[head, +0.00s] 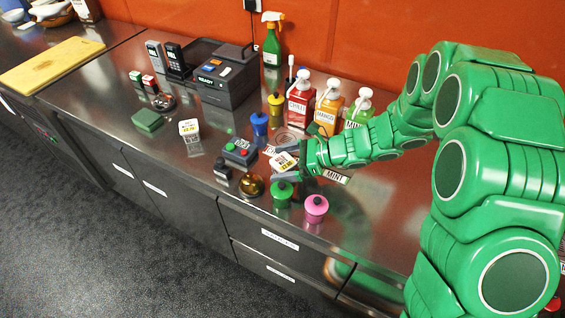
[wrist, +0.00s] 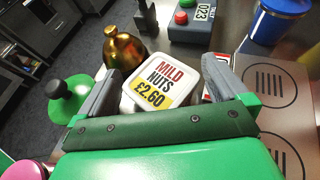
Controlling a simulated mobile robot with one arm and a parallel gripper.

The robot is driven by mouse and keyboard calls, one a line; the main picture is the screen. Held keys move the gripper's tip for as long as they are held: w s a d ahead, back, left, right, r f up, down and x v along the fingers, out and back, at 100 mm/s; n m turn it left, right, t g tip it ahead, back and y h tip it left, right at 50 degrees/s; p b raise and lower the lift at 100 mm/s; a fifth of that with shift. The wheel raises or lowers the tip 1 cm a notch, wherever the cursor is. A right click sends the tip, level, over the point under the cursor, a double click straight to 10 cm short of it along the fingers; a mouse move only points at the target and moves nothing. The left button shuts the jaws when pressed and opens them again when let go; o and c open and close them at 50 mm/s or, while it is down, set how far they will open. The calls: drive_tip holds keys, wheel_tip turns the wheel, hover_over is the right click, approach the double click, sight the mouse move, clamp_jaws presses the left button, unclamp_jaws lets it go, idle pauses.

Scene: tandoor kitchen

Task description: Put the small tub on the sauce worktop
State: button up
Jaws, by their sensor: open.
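A small white tub (wrist: 158,82) with a label reading "MILD NUTS £2.60" sits between the fingers of my gripper (wrist: 160,95) in the wrist view. The fingers are open, one on each side of the tub; I cannot tell whether they touch it. In the head view this tub (head: 284,161) shows at the tip of my gripper (head: 290,172), partly hidden by it. Another small white tub (head: 189,128) with a yellow label stands farther left. The steel worktop (head: 215,140) has sauce bottles (head: 301,98) at its back right.
A green lidded pot (head: 282,193), a pink one (head: 316,208) and a brass bell-like thing (head: 252,185) stand close by at the front edge. A button box (head: 240,151) and a blue pot (head: 260,127) are behind left. A dark printer (head: 227,76) stands farther back.

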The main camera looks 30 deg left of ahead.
drive_tip(key=v, duration=1.1)
drive_tip(key=shift+w+d+r, duration=0.15)
drive_tip(key=shift+d, duration=0.1)
drive_tip(key=s+d+r+n+t+h, duration=0.1)
drive_tip(key=s+d+r+n+h, duration=0.3)
drive_tip(key=s+d, duration=0.5)
drive_tip(key=s+d+r+n+t+h, duration=0.1)
drive_tip(key=s+d+r+n+h, duration=0.3)
drive_tip(key=s+d, duration=0.5)
drive_tip(key=s+d+r+n+t+h, duration=0.1)
drive_tip(key=s+d+r+n+h, duration=0.3)
drive_tip(key=s+d, duration=0.5)
drive_tip(key=d+r+n, duration=0.1)
drive_tip(key=d, duration=0.3)
drive_tip(key=shift+s+d+h, duration=0.3)
